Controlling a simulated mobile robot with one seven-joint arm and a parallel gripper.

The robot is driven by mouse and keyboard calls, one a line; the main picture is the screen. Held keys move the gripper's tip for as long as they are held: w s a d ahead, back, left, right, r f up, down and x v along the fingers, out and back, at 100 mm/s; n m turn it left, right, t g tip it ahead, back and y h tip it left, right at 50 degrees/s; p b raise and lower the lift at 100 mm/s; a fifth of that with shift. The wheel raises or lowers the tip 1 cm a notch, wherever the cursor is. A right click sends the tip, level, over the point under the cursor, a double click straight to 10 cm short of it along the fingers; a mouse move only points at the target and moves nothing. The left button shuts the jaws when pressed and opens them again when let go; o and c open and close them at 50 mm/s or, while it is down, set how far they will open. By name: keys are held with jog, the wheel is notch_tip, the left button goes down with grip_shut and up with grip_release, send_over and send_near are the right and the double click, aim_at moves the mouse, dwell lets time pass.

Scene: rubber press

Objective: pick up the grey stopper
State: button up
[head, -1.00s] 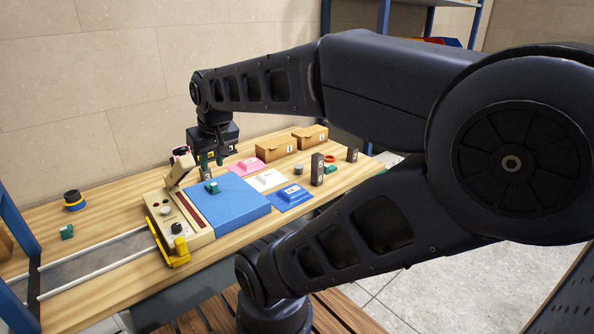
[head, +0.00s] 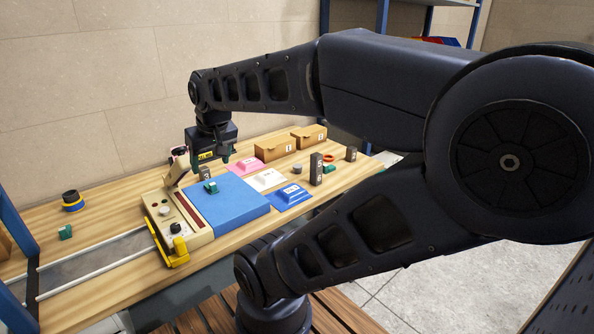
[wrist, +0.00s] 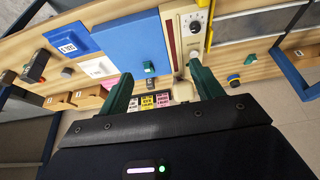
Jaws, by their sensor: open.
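The grey stopper looks to be the small grey cylinder (head: 298,170) standing on the wooden bench, behind the blue pad and left of a tall dark block. In the wrist view a small grey shape (wrist: 67,72) seems to be the same piece. My gripper (head: 212,160) hangs behind the big blue block and the cream press, well to the left of the grey cylinder. Its green fingers (wrist: 160,76) are apart with nothing held between them.
A big blue block (head: 232,197) bears a small green piece (head: 211,187). The cream press (head: 181,222) stands left of it. Pink (head: 243,168), white (head: 266,180) and blue (head: 289,197) pads lie right. Dark numbered blocks (head: 316,168) and two cardboard boxes (head: 275,149) stand nearby.

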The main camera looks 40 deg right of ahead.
jog(key=shift+w+d, duration=0.1)
jog(key=w+d+n+h, duration=0.3)
jog(key=w+d+n, duration=0.1)
jog(key=w+d, duration=0.5)
jog(key=n+g+h, duration=0.3)
jog(key=n, duration=1.3)
send_over(297, 166)
jog(key=a, duration=0.5)
notch_tip(297, 166, down, 19)
jog(key=x, duration=0.4)
jog(key=s+x, duration=0.1)
jog(key=shift+d+f, duration=0.3)
jog(key=shift+f, duration=0.05)
jog(key=x, duration=0.4)
jog(key=shift+s+a+f, duration=0.15)
jog(key=shift+a+f, duration=0.1)
jog(key=shift+d+f, duration=0.35)
jog(key=shift+f, duration=0.2)
